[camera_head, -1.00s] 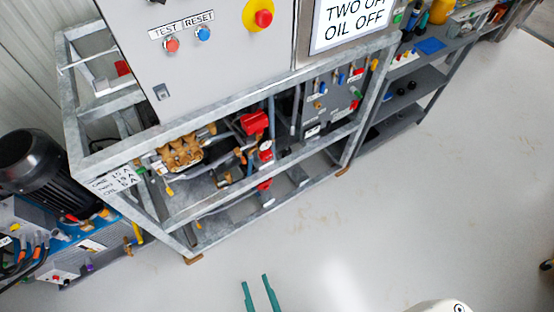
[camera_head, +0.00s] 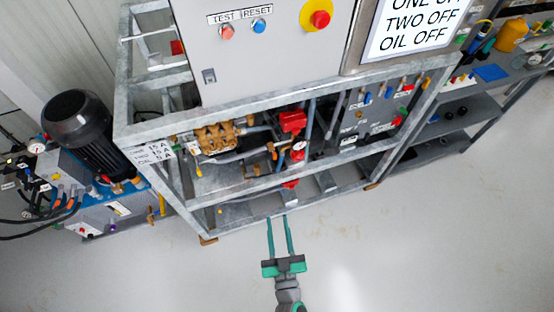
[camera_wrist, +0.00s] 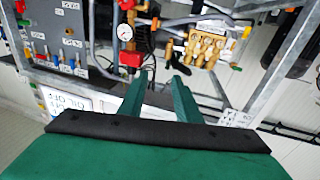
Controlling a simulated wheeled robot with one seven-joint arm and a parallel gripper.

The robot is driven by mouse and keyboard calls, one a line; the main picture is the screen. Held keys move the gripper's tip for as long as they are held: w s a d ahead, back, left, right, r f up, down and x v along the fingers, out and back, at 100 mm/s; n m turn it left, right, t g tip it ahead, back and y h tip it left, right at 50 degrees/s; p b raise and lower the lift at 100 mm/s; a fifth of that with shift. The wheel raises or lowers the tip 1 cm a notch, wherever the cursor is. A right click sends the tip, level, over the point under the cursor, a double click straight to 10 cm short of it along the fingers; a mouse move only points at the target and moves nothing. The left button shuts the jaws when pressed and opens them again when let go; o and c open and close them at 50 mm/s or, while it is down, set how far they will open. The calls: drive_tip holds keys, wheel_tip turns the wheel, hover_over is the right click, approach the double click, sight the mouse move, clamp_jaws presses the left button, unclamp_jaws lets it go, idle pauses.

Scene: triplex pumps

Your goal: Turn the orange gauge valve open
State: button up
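I cannot pick out the orange gauge valve for certain. A small round white-faced gauge (camera_head: 298,146) sits below a red box (camera_head: 292,121) inside the steel frame. An orange-brown fitting (camera_head: 272,151) is just left of the gauge. The gauge also shows in the wrist view (camera_wrist: 125,32), with red parts around it and brownish fittings to its right. My gripper (camera_head: 277,219) has two green fingers spread apart, with nothing between them. It points at the lower front of the frame, below the gauge, and seems apart from it. The fingers also show in the wrist view (camera_wrist: 159,78).
The galvanised frame's rails (camera_head: 250,178) cross in front of the fittings. A brass pump (camera_head: 215,137) is left of the gauge and a grey valve panel (camera_head: 375,115) right. A grey control box (camera_head: 245,60) stands above. The floor (camera_head: 400,250) in front is clear.

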sight(276, 157)
drive_tip(key=w+f+y, duration=0.1)
drive_tip(key=w+f, duration=0.1)
drive_tip(key=w, duration=0.7)
drive_tip(key=w+f+n+g+y, duration=0.1)
drive_tip(key=w+f, duration=0.1)
drive_tip(key=w, duration=0.7)
drive_tip(key=w+f+y, duration=0.1)
drive_tip(key=w+f, duration=0.1)
drive_tip(key=w, duration=0.8)
drive_tip(key=shift+w+n, duration=0.1)
drive_tip(key=shift+n, duration=0.3)
clamp_jaws()
